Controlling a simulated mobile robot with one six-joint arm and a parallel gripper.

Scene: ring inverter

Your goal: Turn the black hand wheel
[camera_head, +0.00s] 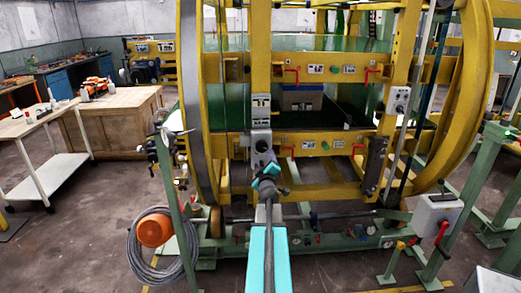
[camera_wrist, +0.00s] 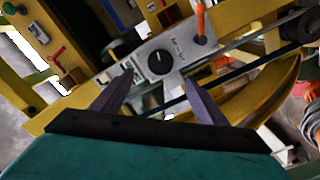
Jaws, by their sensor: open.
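A round black hand wheel, small like a knob (camera_wrist: 160,62), sits on a light grey control box (camera_wrist: 181,50) in the wrist view. In the head view the grey box (camera_head: 261,135) is on the yellow frame, with the black wheel (camera_head: 262,146) on its lower part. My gripper (camera_wrist: 157,84) is open and empty. Its two dark fingers point toward the box, and the wheel shows between and beyond their tips. They appear apart from it. In the head view my gripper (camera_head: 265,182) is just below the box; its fingers are hard to make out there.
The large yellow ring machine (camera_head: 470,100) fills the middle and right. Red levers (camera_head: 292,75) stick out of its beams. An orange handle (camera_wrist: 200,22) stands on the box beside the wheel. A coiled grey hose (camera_head: 155,245) lies at lower left. Open floor (camera_head: 80,245) is at left.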

